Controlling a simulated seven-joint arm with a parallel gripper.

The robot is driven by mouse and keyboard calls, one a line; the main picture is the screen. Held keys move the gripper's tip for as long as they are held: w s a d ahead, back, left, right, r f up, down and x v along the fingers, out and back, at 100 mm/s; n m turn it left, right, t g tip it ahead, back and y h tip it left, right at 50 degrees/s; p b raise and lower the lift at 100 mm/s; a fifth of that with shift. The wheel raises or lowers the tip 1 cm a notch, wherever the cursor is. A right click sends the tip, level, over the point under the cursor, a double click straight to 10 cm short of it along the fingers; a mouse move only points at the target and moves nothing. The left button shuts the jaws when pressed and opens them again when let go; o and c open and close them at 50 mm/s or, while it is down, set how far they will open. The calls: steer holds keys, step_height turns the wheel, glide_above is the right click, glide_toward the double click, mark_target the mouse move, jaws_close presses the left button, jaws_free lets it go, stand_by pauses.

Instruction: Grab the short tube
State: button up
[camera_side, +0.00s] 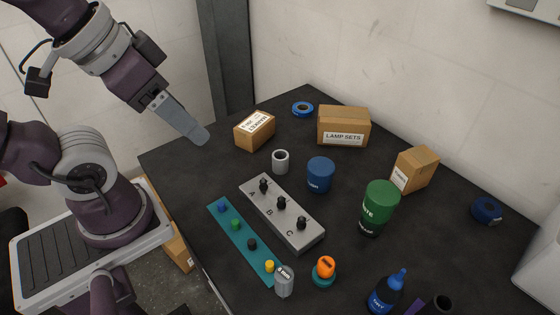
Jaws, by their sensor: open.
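A short grey tube (280,162) with a dark open top stands upright on the dark table, behind the grey block marked A, B, C. My gripper (201,136) is up and to its left, over the table's back left edge, apart from everything. I see its fingers nearly side-on, and nothing shows between them.
The grey block (310,236) carries several black knobs; the teal strip (239,246) carries small coloured pieces. A blue tub (320,176) stands just right of the short tube. Table left of the tube is clear.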

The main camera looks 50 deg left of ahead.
steer(key=w+a+f+m+t+y, duration=0.1)
steer(key=w+a+f, duration=0.1)
steer(key=w+a, duration=0.35)
steer(key=w+a+f+m+y, duration=0.1)
steer(key=w+a+f+y, duration=0.15)
steer(key=w, duration=0.55)
steer(key=m+t+h, duration=0.2)
steer(key=m+h, duration=0.4)
steer(key=h, duration=0.1)
glide_above(291, 167)
steer(key=s+a, duration=0.3)
steer(key=s, duration=0.1)
steer(key=f, duration=1.5)
steer(key=shift+w, duration=0.2)
steer(key=f+t, duration=0.1)
steer(key=s+f+n+t+h, duration=0.1)
steer(key=s+f+n+h, duration=0.1)
steer(key=shift+d+f+t, duration=0.15)
steer(key=shift+f+t, duration=0.15)
steer(key=shift+t, duration=0.1)
steer(key=shift+n, duration=0.4)
steer(key=shift+t+h, duration=0.25)
steer(key=shift+t, duration=0.15)
steer(key=x, duration=0.7)
steer(key=shift+s+f, duration=0.15)
steer(key=shift+f, duration=0.15)
jaws_close()
